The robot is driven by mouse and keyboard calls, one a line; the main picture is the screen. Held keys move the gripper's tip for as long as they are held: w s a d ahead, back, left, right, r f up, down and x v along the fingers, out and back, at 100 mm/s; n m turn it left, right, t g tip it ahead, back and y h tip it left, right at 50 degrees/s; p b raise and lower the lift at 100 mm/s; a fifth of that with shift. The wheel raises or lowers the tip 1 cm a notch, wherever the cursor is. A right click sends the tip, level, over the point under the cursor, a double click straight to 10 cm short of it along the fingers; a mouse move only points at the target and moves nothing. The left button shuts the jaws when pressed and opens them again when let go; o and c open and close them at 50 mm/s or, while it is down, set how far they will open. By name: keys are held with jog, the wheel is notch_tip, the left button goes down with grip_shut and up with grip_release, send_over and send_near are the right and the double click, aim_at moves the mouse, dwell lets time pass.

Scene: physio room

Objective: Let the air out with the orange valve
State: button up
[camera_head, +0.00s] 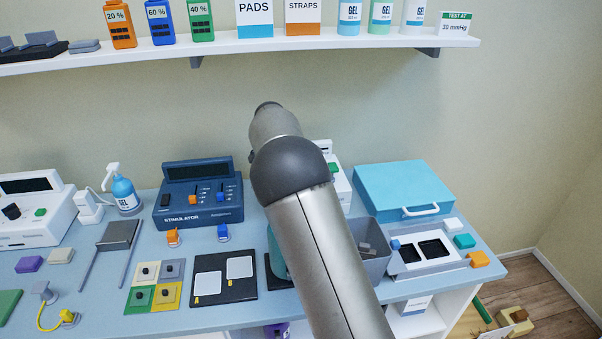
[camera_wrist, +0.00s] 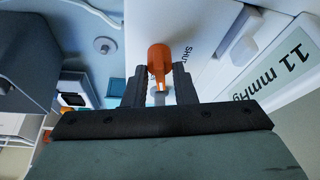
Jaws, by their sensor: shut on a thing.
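In the wrist view the orange valve (camera_wrist: 158,57) sits between the two dark fingers of my gripper (camera_wrist: 160,76), which is shut on it.
A grey bin (camera_head: 370,262) and a blue case (camera_head: 405,188) stand right of my arm. A stimulator (camera_head: 198,193) stands to the left. A shelf (camera_head: 240,48) runs above, with a card (camera_head: 456,23) reading "TEST AT 30 mmHg".

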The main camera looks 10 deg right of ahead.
jog(key=shift+m, duration=0.4)
jog(key=o, duration=0.6)
jog(key=shift+o, duration=0.2)
jog(key=shift+a+r, duration=0.1)
jog(key=v, duration=1.7)
jog(key=shift+w, duration=0.2)
jog(key=shift+r, duration=0.1)
